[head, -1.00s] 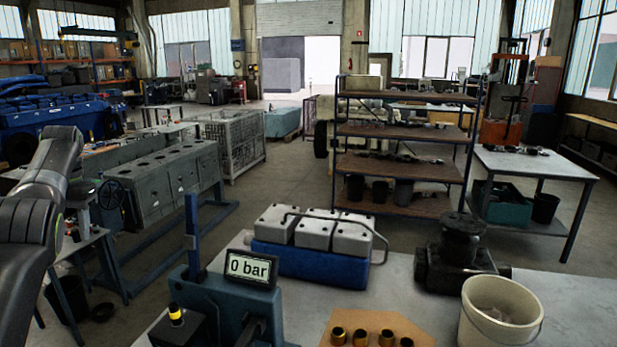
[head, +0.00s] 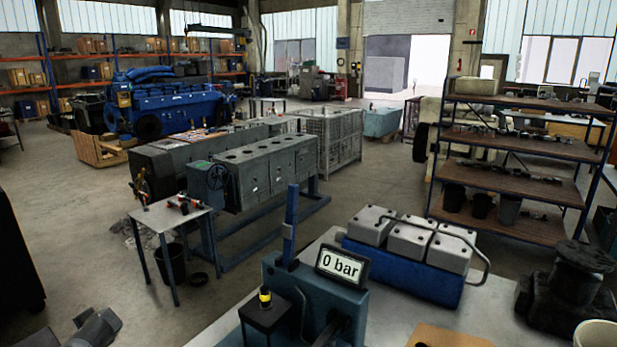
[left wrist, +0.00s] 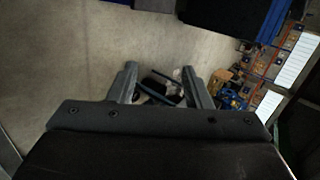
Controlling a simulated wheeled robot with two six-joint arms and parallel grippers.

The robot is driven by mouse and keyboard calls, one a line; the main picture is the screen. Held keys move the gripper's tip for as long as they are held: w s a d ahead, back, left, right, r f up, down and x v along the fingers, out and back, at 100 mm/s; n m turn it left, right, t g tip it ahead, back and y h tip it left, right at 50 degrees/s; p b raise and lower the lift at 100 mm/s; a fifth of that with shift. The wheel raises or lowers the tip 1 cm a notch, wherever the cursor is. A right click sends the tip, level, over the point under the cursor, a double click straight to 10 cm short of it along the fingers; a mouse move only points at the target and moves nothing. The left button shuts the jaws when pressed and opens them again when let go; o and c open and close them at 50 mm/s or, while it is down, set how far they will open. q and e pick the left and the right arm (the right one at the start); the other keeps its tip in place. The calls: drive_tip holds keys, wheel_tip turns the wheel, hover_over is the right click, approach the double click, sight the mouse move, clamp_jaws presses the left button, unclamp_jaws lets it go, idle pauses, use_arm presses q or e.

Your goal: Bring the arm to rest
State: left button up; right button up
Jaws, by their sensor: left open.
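My left gripper (left wrist: 161,80) shows in the left wrist view with its two grey fingers apart. Nothing is between the fingertips, and floor and distant clutter show beyond them. In the head view only grey arm parts show at the bottom left corner, and the left gripper cannot be made out there. My right arm and gripper are in neither view.
A small table (head: 160,215) and an engine block (head: 262,172) stand left. Open floor (head: 70,220) lies left.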

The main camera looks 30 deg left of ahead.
use_arm(q)
drive_tip(key=s+f+m+t, duration=0.1)
drive_tip(key=s+f+m, duration=0.15)
drive_tip(key=s, duration=0.65)
drive_tip(key=s+f+m+t, duration=0.15)
drive_tip(key=s+f, duration=0.25)
drive_tip(key=s, duration=0.6)
drive_tip(key=s+d+f+n+h, duration=0.1)
drive_tip(key=s+d+f+h, duration=0.1)
drive_tip(key=d+f, duration=1)
drive_tip(key=s+d+f+n+h, duration=0.1)
drive_tip(key=s+d+f+h, duration=0.15)
drive_tip(key=d+f, duration=0.85)
drive_tip(key=d+f+n+h, duration=0.15)
drive_tip(key=d+f, duration=0.25)
drive_tip(key=d, duration=1.3)
drive_tip(key=d+f+h, duration=0.3)
drive_tip(key=d+f, duration=0.1)
drive_tip(key=d, duration=1.3)
drive_tip(key=s+b+x, duration=0.1)
drive_tip(key=b+x, duration=0.6)
drive_tip(key=s+d+b+x, duration=0.1)
drive_tip(key=b+x, duration=0.6)
drive_tip(key=shift+d+f+g+b, duration=0.25)
drive_tip(key=shift+d+g+b, duration=0.05)
drive_tip(key=shift+g, duration=0.15)
drive_tip(key=shift+n, duration=0.25)
drive_tip(key=shift+c, duration=0.8)
drive_tip(key=shift+a+r, duration=0.1)
drive_tip(key=shift+c, duration=0.2)
